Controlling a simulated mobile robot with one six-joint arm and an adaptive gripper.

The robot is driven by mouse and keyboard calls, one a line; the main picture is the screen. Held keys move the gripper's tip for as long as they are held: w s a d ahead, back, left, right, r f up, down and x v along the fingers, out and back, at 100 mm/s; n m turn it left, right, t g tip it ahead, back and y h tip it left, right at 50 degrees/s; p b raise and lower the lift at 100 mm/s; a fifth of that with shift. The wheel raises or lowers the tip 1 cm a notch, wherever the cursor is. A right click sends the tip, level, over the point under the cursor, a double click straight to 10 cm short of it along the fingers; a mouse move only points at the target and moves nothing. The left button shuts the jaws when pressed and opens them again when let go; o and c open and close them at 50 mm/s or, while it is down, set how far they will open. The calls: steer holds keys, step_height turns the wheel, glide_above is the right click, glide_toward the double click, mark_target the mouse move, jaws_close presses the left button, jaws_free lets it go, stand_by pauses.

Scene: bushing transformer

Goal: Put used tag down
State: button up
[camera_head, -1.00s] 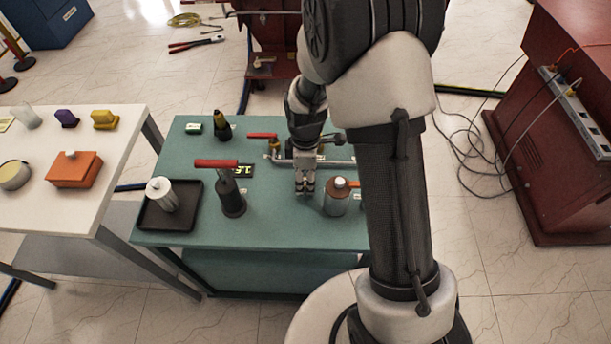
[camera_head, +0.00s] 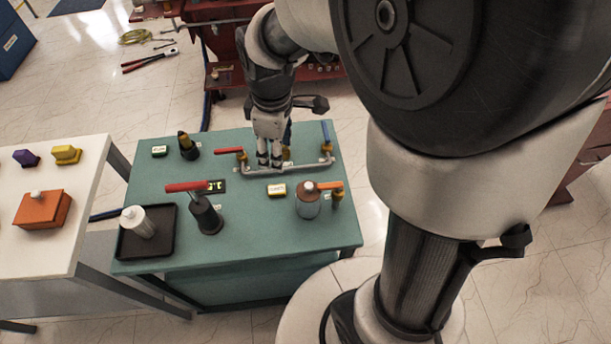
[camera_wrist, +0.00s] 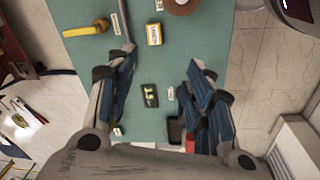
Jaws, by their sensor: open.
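A small tag with a yellow border and a pale face (camera_head: 277,190) lies flat on the green table (camera_head: 250,235), left of the brown-and-clear bottle. Its lettering is too small to read, so I cannot tell whether it is the used tag. It also shows in the wrist view (camera_wrist: 154,34), ahead of the finger gap. A second small dark-edged tag with a pale face (camera_head: 159,151) lies at the table's back left. My gripper (camera_head: 270,165) is above the table near the pipe, apart from the yellow tag. In the wrist view, its fingers (camera_wrist: 160,62) are spread and empty.
A metal pipe with valves (camera_head: 290,168) stands close to my gripper. The bottle (camera_head: 308,204), a red-handled dark pump (camera_head: 206,217), a small black display (camera_head: 217,186) and a black tray (camera_head: 165,242) are also on the table. A white table (camera_head: 60,245) stands left.

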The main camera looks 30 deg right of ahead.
steer(key=s+r+m+t, duration=0.1)
steer(key=s+r+m, duration=0.4)
steer(key=s, duration=0.3)
steer(key=s+r+m+t, duration=0.2)
steer(key=s+r+m, duration=0.3)
steer(key=s, duration=0.4)
steer(key=shift+s+m, duration=0.15)
steer(key=shift+m, duration=0.15)
steer(key=shift+r, duration=0.1)
steer(key=shift+c, duration=0.3)
